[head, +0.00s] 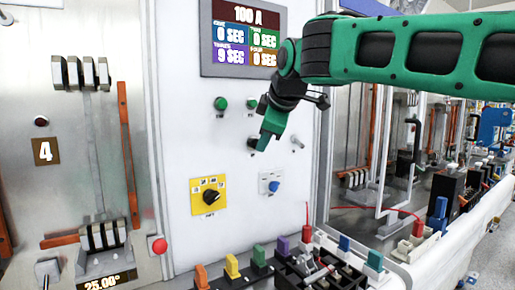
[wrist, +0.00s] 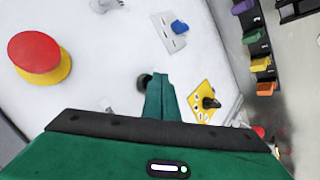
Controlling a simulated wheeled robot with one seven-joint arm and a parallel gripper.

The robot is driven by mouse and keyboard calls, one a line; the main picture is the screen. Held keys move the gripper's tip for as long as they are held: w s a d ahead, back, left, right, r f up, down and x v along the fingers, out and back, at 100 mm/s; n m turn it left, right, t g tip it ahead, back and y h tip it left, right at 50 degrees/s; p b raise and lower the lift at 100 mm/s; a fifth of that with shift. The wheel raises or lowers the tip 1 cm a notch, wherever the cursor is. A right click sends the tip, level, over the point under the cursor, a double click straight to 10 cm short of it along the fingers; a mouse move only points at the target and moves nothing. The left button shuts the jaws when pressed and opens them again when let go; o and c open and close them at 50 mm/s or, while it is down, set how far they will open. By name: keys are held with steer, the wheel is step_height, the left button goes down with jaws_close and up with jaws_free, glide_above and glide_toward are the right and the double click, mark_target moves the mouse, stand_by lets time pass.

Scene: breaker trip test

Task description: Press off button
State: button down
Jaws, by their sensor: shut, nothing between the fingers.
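My gripper (head: 266,140) is shut and empty, with its green fingers pointing down at the white control panel. A small dark round button (head: 253,142) is on the panel right beside the fingertips. In the wrist view the dark button (wrist: 143,82) shows at the left edge of my fingertips (wrist: 158,80), partly covered by them. I cannot tell whether the fingers touch it. The button labels are too small to read, so I cannot tell which is the off button. Two green buttons (head: 220,103) sit higher on the panel.
A display (head: 243,38) is above. A toggle (head: 297,143) is right of the fingers; a yellow-plated black knob (head: 208,197) and blue knob (head: 273,186) are below. A large red mushroom button (wrist: 40,52) shows in the wrist view. Colored terminal blocks (head: 258,256) line the panel's foot.

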steer(key=shift+s+d, duration=0.15)
steer(key=shift+s, duration=0.1)
steer(key=s+d, duration=0.1)
steer(key=s, duration=0.1)
steer(key=s+d, duration=0.1)
steer(key=s, duration=0.1)
steer(key=shift+d, duration=0.4)
stand_by(0.7)
